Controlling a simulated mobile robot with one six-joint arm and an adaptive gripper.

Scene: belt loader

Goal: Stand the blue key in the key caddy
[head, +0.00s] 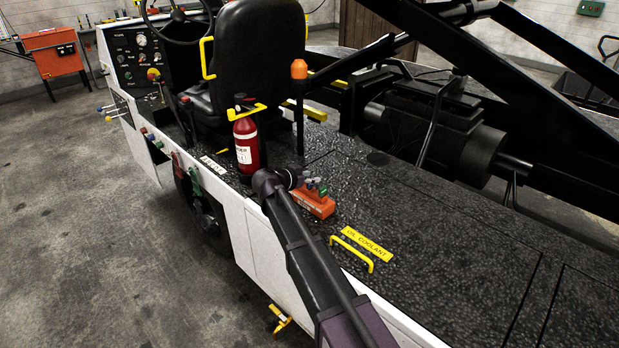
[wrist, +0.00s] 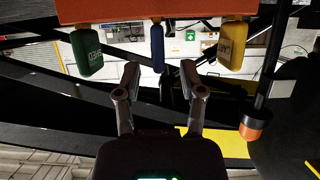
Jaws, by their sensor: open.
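The orange key caddy (head: 312,205) stands on the dark deck near its left edge; in the wrist view, which looks upside down, its face (wrist: 150,10) fills the top. The blue key (wrist: 158,48) stands in the caddy, seen narrow, between a green key (wrist: 87,54) and a yellow key (wrist: 231,46). In the head view the keys are small and partly hidden by my wrist. My gripper (wrist: 160,73) is open, its fingertips on either side of the blue key's free end, with gaps visible. I cannot tell how deep the key sits.
A red fire extinguisher (head: 246,143) and the black seat (head: 255,60) stand behind the caddy. A yellow handle (head: 352,254) and a yellow label plate (head: 366,244) lie in front. An orange-topped post (head: 299,70) rises behind. The deck to the right is clear.

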